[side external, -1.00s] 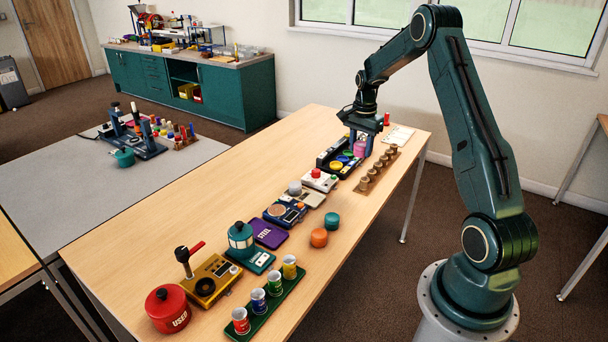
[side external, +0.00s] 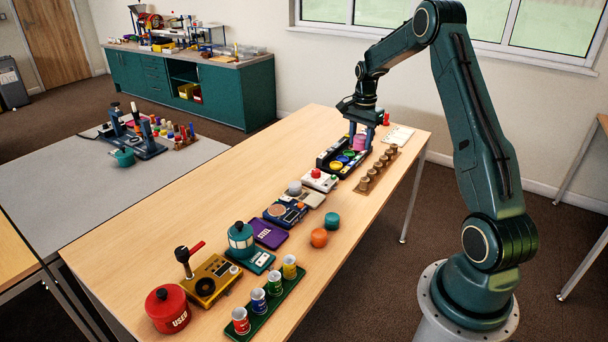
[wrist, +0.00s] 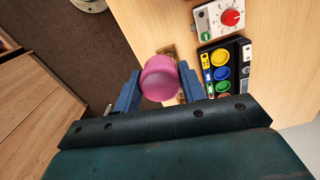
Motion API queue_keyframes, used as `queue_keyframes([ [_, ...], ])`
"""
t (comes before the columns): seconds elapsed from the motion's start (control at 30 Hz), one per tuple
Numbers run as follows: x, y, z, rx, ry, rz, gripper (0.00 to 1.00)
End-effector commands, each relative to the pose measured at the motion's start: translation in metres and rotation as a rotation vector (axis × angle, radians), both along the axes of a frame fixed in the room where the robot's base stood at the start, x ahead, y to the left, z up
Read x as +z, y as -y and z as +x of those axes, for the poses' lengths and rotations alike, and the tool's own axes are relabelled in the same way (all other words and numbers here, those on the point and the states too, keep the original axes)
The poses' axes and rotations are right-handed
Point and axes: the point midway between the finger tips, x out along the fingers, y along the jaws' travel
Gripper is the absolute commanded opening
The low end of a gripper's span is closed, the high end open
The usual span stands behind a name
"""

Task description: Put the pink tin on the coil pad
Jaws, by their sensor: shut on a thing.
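The pink tin (side external: 360,141) is held between the two blue fingers of my gripper (side external: 361,145), near the far end of the table by the black tray. In the wrist view the pink tin (wrist: 159,77) sits between the fingers of my gripper (wrist: 159,88), which are shut on its sides. The tin looks a little above the table. A blue unit with a round copper-coloured disc, which looks like the coil pad (side external: 284,211), lies mid-table; its disc looks bare. It is well away from my gripper, nearer the camera, and does not show in the wrist view.
A white box with a red knob (side external: 319,180), a purple STEEL pad (side external: 268,233) and a wooden rack of brown pieces (side external: 377,170) line the table. Orange (side external: 319,238) and teal (side external: 332,220) tins stand right of the coil pad.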

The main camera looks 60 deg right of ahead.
Motion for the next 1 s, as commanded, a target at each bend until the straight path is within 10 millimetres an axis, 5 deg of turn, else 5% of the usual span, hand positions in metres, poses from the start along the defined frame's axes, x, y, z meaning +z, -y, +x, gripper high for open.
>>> queue_keyframes([
  [0.37,0.007,-0.044,0.052,0.008,0.000,0.000,0.17],
  [0.7,0.020,-0.134,0.125,0.007,-0.002,0.000,0.17],
  [1.0,0.028,-0.199,0.160,0.001,-0.004,0.000,0.17],
])
